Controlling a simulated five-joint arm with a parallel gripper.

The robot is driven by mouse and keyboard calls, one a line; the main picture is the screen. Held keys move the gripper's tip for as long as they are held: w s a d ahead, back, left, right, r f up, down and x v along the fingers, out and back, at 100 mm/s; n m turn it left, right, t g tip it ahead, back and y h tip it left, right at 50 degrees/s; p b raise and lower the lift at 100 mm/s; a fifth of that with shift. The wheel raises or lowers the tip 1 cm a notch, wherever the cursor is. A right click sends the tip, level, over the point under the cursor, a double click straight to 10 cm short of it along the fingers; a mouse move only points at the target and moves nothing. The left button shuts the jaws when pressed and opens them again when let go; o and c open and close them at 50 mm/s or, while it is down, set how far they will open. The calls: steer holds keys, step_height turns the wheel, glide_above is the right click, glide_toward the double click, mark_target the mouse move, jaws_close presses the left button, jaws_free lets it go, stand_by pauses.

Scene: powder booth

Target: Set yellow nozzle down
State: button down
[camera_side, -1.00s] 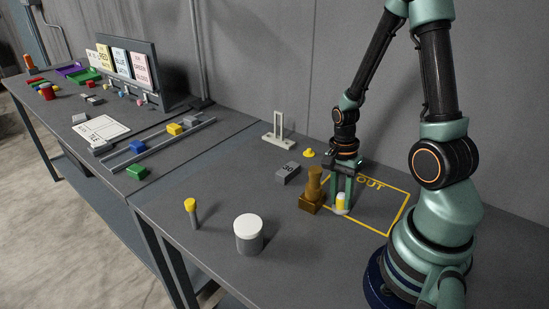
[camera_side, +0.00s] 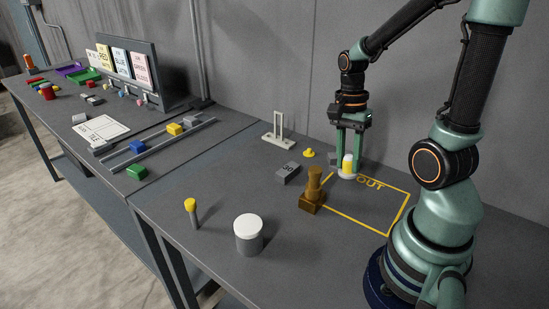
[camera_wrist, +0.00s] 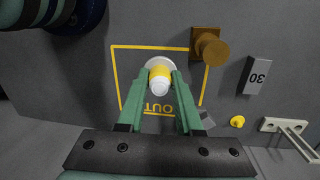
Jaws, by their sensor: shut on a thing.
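The yellow nozzle (camera_side: 347,163) has a yellow band, a white tip and a round white base. My gripper (camera_side: 348,158) points down and is shut on it, one green finger on each side. In the wrist view the nozzle (camera_wrist: 160,76) stands out between the fingertips of my gripper (camera_wrist: 160,78), over the area inside the yellow OUT outline (camera_wrist: 113,75). In the side view it appears at the outline's back edge (camera_side: 388,183). It looks upright and raised above the table, but the height is hard to tell.
A brown stepped fixture (camera_side: 313,196) stands at the outline's left side. Nearby are a grey 30 block (camera_side: 287,173), a small yellow piece (camera_side: 309,153) and a pale slotted stand (camera_side: 278,138). A white-topped cylinder (camera_side: 248,237) and yellow-topped peg (camera_side: 191,212) stand at front left. The outline's interior (camera_side: 375,208) looks clear.

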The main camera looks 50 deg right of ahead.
mark_target(348, 156)
step_height(348, 156, up, 8)
steer(key=shift+f, duration=0.15)
steer(key=w+a+n, duration=0.9)
steer(key=w+a, duration=0.4)
steer(key=w, duration=0.2)
step_height(348, 156, up, 8)
steer(key=w+r+n, duration=0.1)
steer(key=w+n, duration=0.1)
steer(key=n, duration=0.4)
steer(key=s+f+n, duration=0.3)
steer(key=s+f, duration=0.2)
steer(key=f, duration=0.6)
steer(key=shift+s+d+f+n+h, duration=0.2)
steer(key=shift+s+f+n+h, duration=0.1)
steer(key=shift+s+n+h, duration=0.1)
steer(key=shift+w, duration=0.1)
